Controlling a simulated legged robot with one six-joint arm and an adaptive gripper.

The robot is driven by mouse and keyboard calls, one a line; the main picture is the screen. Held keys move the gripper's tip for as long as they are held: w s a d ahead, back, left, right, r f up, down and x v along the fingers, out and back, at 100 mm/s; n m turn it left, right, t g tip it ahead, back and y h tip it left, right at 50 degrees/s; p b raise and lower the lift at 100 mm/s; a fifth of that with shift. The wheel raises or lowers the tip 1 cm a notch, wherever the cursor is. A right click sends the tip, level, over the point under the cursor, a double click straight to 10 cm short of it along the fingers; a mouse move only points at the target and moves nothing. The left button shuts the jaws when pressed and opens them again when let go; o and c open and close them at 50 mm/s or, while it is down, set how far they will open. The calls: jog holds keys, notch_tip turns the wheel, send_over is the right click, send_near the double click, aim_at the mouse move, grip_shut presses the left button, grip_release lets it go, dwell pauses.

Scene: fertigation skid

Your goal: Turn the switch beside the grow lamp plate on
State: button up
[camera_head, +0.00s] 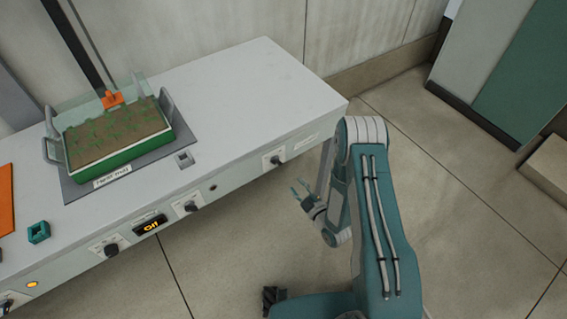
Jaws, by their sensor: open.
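Several dark rotary switches sit on the front face of the white bench (250,85). The rightmost switch (276,160) has a small lettered plate (306,142) to its right. Another switch (191,206) is near the middle, and one more switch (111,249) is left of the lit display (150,225). The lettering is too small to read, so I cannot tell which plate is the grow lamp one. My gripper (299,189) is open and empty, in front of the bench, below and right of the rightmost switch in the picture, and apart from it.
A green tray of seedlings (118,155) stands on a grey mat labelled heat mat on the bench top. A teal block (39,232) and an orange panel (5,200) are at the left.

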aim_at(279, 164)
jog(key=x, duration=1)
jog(key=shift+a, duration=0.1)
jog(key=shift+w+a, duration=0.25)
jog(key=shift+a, duration=0.05)
jog(key=shift+c, duration=0.3)
jog(key=shift+d, duration=0.1)
grip_shut()
